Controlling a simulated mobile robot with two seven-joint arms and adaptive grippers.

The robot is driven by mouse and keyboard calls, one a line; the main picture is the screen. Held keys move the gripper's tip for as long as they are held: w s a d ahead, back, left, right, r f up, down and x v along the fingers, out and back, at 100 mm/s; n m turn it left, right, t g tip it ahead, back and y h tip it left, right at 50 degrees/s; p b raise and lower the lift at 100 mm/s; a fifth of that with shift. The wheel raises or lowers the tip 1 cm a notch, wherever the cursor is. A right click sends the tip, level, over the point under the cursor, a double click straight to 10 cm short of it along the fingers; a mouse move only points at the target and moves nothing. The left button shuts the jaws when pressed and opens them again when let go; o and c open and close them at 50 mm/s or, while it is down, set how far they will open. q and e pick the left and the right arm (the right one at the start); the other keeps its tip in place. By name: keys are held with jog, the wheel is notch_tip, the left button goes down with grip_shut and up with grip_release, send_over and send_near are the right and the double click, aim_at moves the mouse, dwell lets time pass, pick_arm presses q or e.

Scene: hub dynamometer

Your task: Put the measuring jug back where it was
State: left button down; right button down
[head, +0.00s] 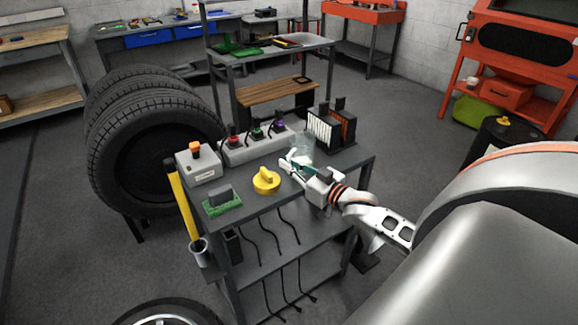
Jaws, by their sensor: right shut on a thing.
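The measuring jug (304,142) looks like a clear, see-through vessel near the back right of the grey cart's top (240,212). My right gripper (293,163) reaches in from the right, low over the cart top. It is shut on the jug, whose lower part is largely hidden behind the fingers. The jug looks about upright. I cannot tell whether its base touches the cart top. My left gripper is out of view.
On the cart, a yellow knobbed disc (266,181), a green-based block (222,203), an orange-buttoned box (198,162), a strip of coloured plugs (258,144) and a black rack (331,130) crowd around. Tyres (150,140) stand at left. The front right cart top is partly clear.

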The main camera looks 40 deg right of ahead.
dwell(0.3)
jog(key=c, duration=2.2)
grip_release()
jog(key=shift+r, duration=0.1)
jog(key=shift+s, duration=0.35)
jog(key=s+d, duration=0.1)
jog(key=s, duration=1)
jog(key=s+a+f+n+g, duration=0.1)
jog(key=s+a+f, duration=0.3)
jog(key=a+f, duration=0.4)
jog(key=s+a+f+n+g, duration=0.1)
jog(key=s+a+f+g, duration=0.3)
jog(key=a+f, duration=0.4)
jog(key=s+a+f+n+g+y, duration=0.1)
jog(key=s+a+f, duration=0.3)
jog(key=a+f, duration=0.4)
jog(key=shift+s+a+f+g, duration=0.15)
jog(key=shift+a+g, duration=0.2)
jog(key=shift+a, duration=0.55)
jog(key=shift+s+a+r+g, duration=0.1)
jog(key=shift+a+g, duration=0.25)
jog(key=shift+a, duration=0.5)
